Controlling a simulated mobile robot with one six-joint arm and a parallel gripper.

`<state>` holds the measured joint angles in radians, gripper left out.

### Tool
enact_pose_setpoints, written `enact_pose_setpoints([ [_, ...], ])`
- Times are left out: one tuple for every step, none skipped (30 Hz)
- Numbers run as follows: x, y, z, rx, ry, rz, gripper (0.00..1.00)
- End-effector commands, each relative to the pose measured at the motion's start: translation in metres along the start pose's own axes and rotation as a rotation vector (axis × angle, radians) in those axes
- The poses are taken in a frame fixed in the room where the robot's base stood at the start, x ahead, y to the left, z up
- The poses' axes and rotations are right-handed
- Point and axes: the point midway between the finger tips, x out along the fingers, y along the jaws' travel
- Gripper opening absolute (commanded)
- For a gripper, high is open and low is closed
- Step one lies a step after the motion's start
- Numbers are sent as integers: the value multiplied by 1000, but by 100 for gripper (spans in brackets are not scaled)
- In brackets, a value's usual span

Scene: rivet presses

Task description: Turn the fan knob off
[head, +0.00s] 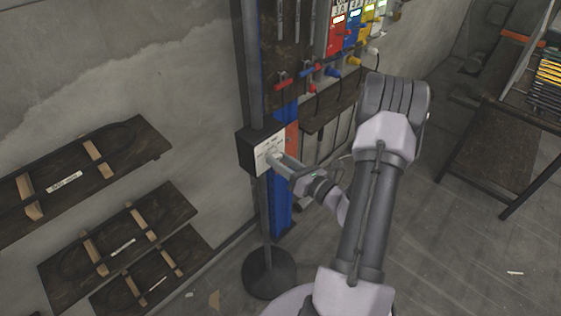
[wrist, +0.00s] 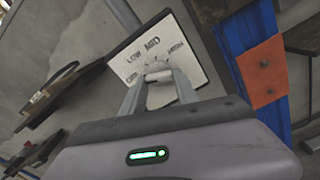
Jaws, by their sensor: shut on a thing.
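The fan knob (wrist: 158,76) is a small pale knob in the middle of a white label plate (wrist: 188,48) with words such as LOW and MED around it. In the head view, the plate is on the front of a dark control box (head: 248,148) on an upright post. My gripper (wrist: 160,84) is shut on the knob, with one finger at each side of it. In the head view, my gripper (head: 274,157) reaches the box from the right. The fingers hide part of the knob and label, so I cannot tell which word the knob points to.
The post (head: 251,65) stands on a round dark base (head: 269,272). Dark wall shelves (head: 150,146) are at the left. Behind the box are a blue column (head: 283,210) and a tool board with colored handles (head: 283,82). A dark table (head: 490,150) is at the right.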

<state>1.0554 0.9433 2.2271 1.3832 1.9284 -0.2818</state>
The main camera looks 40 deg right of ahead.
Motion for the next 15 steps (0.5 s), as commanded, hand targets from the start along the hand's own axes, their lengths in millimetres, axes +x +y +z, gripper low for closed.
enact_pose_setpoints([
  [0, 0, 0, -1, 1, 0, 0],
  [0, 0, 0, -1, 1, 0, 0],
  [0, 0, 0, -1, 1, 0, 0],
  [0, 0, 0, -1, 1, 0, 0],
  [0, 0, 0, -1, 1, 0, 0],
  [0, 0, 0, -1, 1, 0, 0],
  [0, 0, 0, -1, 1, 0, 40],
  [0, 0, 0, -1, 1, 0, 46],
  [0, 0, 0, -1, 1, 0, 54],
  [0, 0, 0, -1, 1, 0, 58],
  [0, 0, 0, -1, 1, 0, 58],
  [0, 0, 0, -1, 1, 0, 58],
  [0, 0, 0, 0, 1, 0, 58],
  [0, 0, 0, 0, 1, 0, 58],
  [0, 0, 0, 0, 0, 0, 58],
])
